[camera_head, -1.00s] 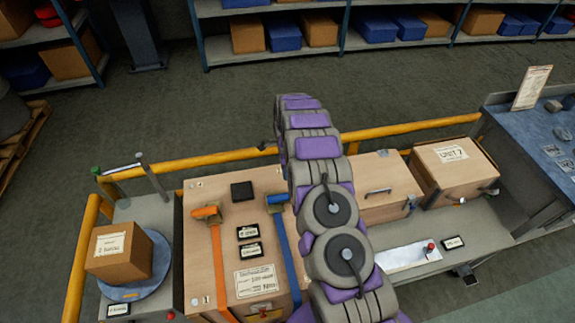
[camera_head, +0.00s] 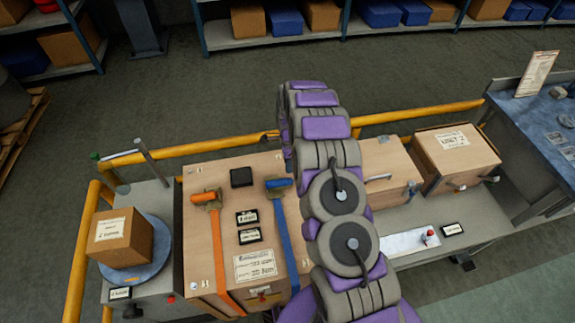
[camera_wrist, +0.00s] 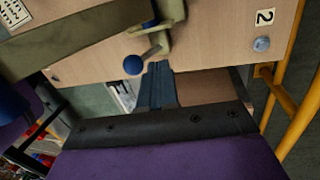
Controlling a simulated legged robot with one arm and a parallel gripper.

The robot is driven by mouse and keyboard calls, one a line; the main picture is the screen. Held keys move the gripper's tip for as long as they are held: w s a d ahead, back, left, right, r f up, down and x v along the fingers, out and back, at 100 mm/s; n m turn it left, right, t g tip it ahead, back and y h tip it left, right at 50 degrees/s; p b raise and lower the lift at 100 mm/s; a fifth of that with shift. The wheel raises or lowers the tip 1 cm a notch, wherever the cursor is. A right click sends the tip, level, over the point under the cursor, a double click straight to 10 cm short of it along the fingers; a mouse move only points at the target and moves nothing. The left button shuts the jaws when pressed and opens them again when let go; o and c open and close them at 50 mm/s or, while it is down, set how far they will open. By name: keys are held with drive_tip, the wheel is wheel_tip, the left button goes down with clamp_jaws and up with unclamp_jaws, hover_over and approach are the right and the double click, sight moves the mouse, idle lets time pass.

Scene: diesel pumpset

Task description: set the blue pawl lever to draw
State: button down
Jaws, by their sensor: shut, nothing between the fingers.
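In the wrist view, a blue ball knob (camera_wrist: 133,64) sits on a short metal lever beside a pale bracket on a wooden face. I take it for the blue pawl lever. My gripper (camera_wrist: 160,68) has its dark fingers together and empty, just right of the knob; whether they touch its stem I cannot tell. In the head view, a blue handle (camera_head: 279,184) tops the blue strap (camera_head: 282,235) on the large wooden crate (camera_head: 205,265), close left of my arm. My gripper is hidden behind my arm there.
An orange handle (camera_head: 206,197) and strap lie left of the blue one. A yellow rail (camera_head: 215,147) runs behind the crate. A box (camera_head: 122,236) on a round blue plate stands left; smaller wooden boxes stand right. In the wrist view, yellow rails (camera_wrist: 281,95) stand right.

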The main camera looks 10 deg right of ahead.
drive_tip(key=shift+s+d+r+t+p, duration=0.2)
drive_tip(key=shift+s+d+t+p, duration=0.05)
drive_tip(key=shift+s+t+p, duration=0.15)
drive_tip(key=shift+s+p, duration=0.25)
drive_tip(key=shift+p, duration=0.05)
drive_tip(key=shift+s+a+t+p, duration=0.3)
drive_tip(key=shift+s+p, duration=0.1)
drive_tip(key=shift+p, duration=0.25)
drive_tip(key=shift+s+a+f, duration=0.1)
drive_tip(key=shift+s+a, duration=0.05)
drive_tip(key=shift+s, duration=0.05)
drive_tip(key=shift+d, duration=0.2)
wheel_tip(320, 180, up, 17)
drive_tip(key=w+p, duration=0.1)
drive_tip(key=p, duration=0.1)
drive_tip(key=shift+w+d+p, duration=0.35)
drive_tip(key=shift+w+d, duration=0.05)
drive_tip(key=shift+d, duration=0.05)
